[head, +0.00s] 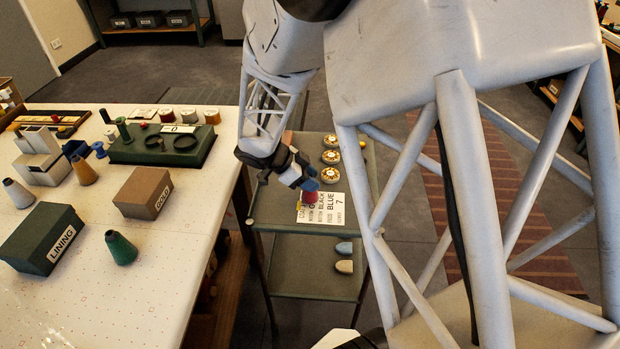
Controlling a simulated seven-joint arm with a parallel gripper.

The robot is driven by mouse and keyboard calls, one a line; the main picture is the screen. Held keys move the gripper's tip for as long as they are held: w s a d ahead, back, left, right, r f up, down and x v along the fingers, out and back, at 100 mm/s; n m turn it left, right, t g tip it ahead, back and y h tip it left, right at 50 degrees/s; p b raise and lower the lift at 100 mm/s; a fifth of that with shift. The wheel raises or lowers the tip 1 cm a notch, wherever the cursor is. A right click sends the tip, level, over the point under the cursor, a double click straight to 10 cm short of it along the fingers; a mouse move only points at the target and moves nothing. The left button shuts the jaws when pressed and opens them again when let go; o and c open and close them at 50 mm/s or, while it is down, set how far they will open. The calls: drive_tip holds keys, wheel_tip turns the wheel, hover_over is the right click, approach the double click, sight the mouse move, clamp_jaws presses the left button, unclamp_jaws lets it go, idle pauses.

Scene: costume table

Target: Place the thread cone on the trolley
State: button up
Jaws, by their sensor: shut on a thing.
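My gripper (308,184) is over the left part of the trolley (272,208), its blue-tipped fingers pointing down. It is shut on a small red thing, which looks like the thread cone (309,197), partly hidden by the fingers. The red thing is at the edge of a printed card on the trolley top; I cannot tell whether it touches the surface. Other cones stand on the white table: a teal one (121,248), an orange-brown one (84,171) and a pale one (18,194).
The printed card (335,212) and several gold round pieces (330,175) lie on the trolley top. Two small rounded pieces (344,258) are on the lower shelf. The white table (165,275) at left holds a LINING box (42,238) and a brown box (143,193).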

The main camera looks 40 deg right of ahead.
drive_tip(key=shift+f, duration=0.4)
drive_tip(key=o, duration=1.1)
drive_tip(key=v, duration=0.7)
drive_tip(key=shift+w+a+r, duration=0.15)
drive_tip(key=shift+a+r, duration=0.05)
idle(0.4)
